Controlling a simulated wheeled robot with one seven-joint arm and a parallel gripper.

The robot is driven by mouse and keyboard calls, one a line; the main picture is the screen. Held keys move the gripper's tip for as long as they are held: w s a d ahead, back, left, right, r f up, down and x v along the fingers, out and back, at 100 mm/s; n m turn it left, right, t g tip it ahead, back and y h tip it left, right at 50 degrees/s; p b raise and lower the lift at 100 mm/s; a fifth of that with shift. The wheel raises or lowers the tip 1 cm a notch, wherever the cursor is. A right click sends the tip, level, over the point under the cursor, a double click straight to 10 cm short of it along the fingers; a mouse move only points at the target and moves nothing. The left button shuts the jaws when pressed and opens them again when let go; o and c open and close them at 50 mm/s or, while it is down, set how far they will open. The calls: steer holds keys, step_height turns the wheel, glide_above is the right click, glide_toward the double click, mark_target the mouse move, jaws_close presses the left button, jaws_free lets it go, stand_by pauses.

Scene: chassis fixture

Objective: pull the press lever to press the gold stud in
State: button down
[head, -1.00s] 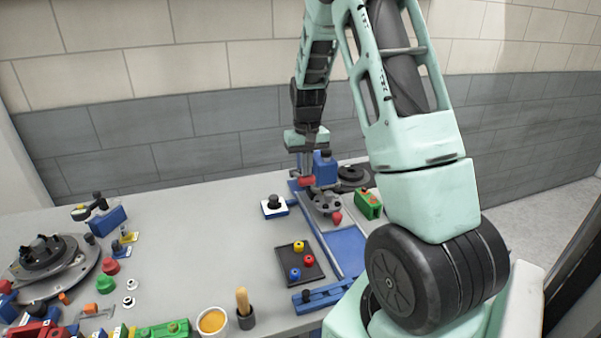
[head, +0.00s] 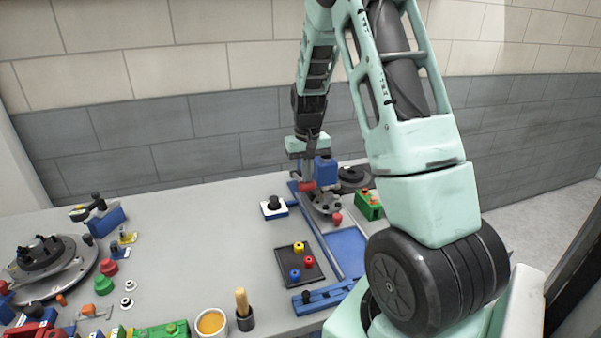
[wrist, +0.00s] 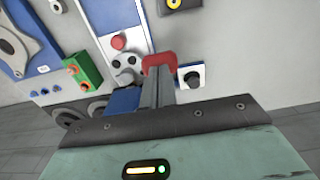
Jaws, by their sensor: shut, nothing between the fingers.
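The press is a blue block (head: 326,170) at the back of the blue fixture, with a red lever handle (head: 307,187) on its left side. My gripper (head: 307,180) points down at the handle. In the wrist view my shut fingers (wrist: 158,72) reach the red handle (wrist: 160,60), which shows around and beyond their tips. Whether they touch it I cannot tell. Nothing shows between the fingers. Below the press is a grey round plate (head: 325,203) with dark holes. I cannot make out a gold stud under the press; the press and my gripper hide that spot.
A black tray (head: 285,273) with yellow, red and blue pieces lies in front. A black knob on a white-and-blue base (head: 273,206) stands left of the press. A green block (head: 368,206) stands right. The table's middle left is clear.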

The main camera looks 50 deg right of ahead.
steer(key=shift+f, duration=0.25)
steer(key=shift+s+a+f+b, duration=0.1)
steer(key=shift+s+f+b, duration=0.05)
steer(key=shift+f+b, duration=0.35)
steer(key=shift+f, duration=0.2)
steer(key=shift+f+b, duration=0.35)
steer(key=shift+f, duration=0.25)
stand_by(0.4)
